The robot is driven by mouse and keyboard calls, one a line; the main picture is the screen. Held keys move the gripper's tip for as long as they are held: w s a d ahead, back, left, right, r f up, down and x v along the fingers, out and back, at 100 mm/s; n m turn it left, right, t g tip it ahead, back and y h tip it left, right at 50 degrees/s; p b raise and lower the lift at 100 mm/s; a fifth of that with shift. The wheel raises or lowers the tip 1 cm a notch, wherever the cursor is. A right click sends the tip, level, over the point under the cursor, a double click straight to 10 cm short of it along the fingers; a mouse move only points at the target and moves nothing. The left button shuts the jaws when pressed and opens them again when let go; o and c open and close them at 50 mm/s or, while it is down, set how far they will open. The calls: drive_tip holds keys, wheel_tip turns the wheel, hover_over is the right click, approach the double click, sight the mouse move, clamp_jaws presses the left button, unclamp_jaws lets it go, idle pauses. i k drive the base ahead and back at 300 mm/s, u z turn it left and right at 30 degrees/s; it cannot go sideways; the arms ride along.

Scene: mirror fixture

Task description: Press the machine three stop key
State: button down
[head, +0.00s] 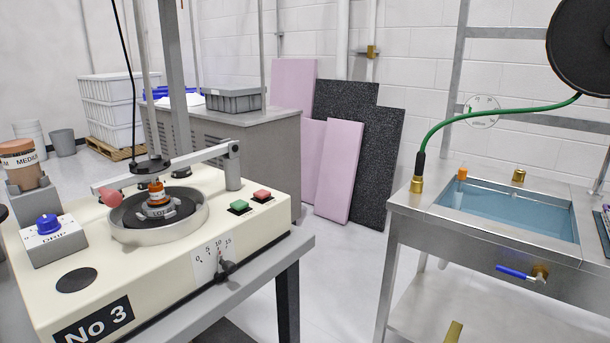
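Machine No 3 (150,285) is a cream bench unit on the left, with "No 3" on its front plate. No lettering on either key is readable. The red one looks like the stop key. Both keys are unobstructed from this view. My gripper is not recognisable in the head view, so its distance from the keys does not show.
A lever arm (195,158) with a red knob spans the round pan (150,232). A dial with a 0–15 scale (213,259) is on the front. A steel sink (500,230) stands right, beyond a floor gap. An unidentified yellow-brown piece (453,332) shows at the bottom edge.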

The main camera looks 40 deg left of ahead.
sight(262, 194)
drive_tip(key=u, duration=0.15)
drive_tip(key=i, duration=0.5)
drive_tip(key=u, duration=4)
drive_tip(key=k, duration=0.9)
drive_tip(key=u, duration=0.15)
drive_tip(key=i, duration=0.9)
drive_tip(key=z, duration=0.1)
